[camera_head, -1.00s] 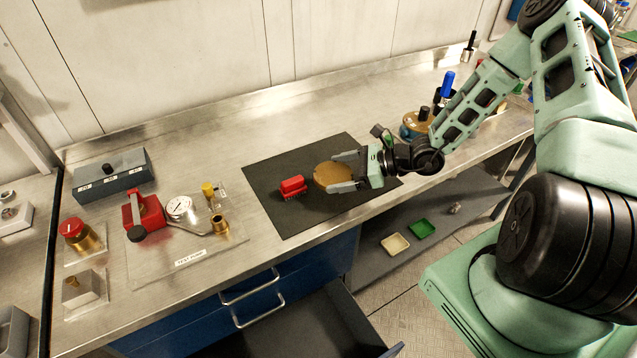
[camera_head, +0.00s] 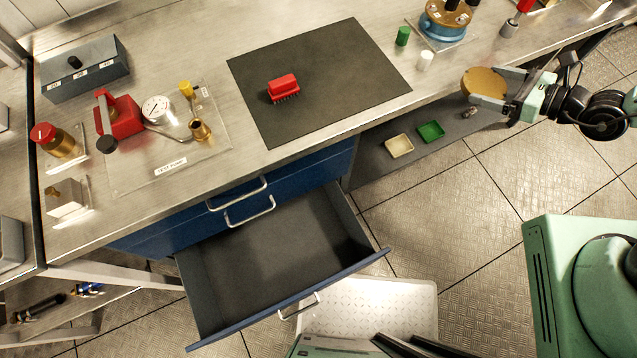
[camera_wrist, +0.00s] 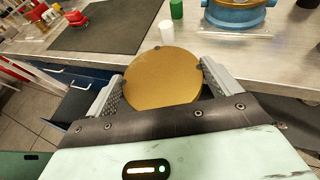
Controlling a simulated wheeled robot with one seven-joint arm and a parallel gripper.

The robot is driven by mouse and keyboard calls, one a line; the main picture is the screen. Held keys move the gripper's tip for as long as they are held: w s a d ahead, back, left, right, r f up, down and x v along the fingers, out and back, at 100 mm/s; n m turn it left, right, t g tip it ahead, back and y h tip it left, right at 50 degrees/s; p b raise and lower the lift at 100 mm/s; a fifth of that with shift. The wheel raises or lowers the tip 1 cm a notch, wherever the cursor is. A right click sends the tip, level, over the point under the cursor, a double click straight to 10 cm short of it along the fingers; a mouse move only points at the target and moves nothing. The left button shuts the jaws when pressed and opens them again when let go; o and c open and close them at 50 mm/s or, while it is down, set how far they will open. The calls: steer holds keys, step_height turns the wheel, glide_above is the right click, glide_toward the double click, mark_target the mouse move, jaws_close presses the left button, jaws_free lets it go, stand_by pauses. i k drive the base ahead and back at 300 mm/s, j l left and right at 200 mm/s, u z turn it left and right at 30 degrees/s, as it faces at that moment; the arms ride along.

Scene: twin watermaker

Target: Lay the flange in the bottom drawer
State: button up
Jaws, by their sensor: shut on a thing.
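The flange (camera_head: 484,84) is a round, flat, brass-coloured disc. My gripper (camera_head: 497,90) is shut on it and holds it in the air off the bench's front edge, at the right. In the wrist view the flange (camera_wrist: 163,79) sits between the two grey fingers and looks level or slightly tilted. The bottom drawer (camera_head: 262,318) is pulled well out below the bench at the lower middle. Its grey inside looks empty. My gripper is to the right of the drawer and higher than it.
A dark mat (camera_head: 330,60) on the bench bears a red brush (camera_head: 283,87). A pale step (camera_head: 400,300) stands by the drawer front. The air between gripper and drawer looks clear.

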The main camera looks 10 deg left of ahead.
mark_target(279, 273)
steer(key=k+j+z, duration=0.4)
steer(key=j+z, duration=0.2)
steer(key=k+j, duration=0.35)
steer(key=k, duration=0.05)
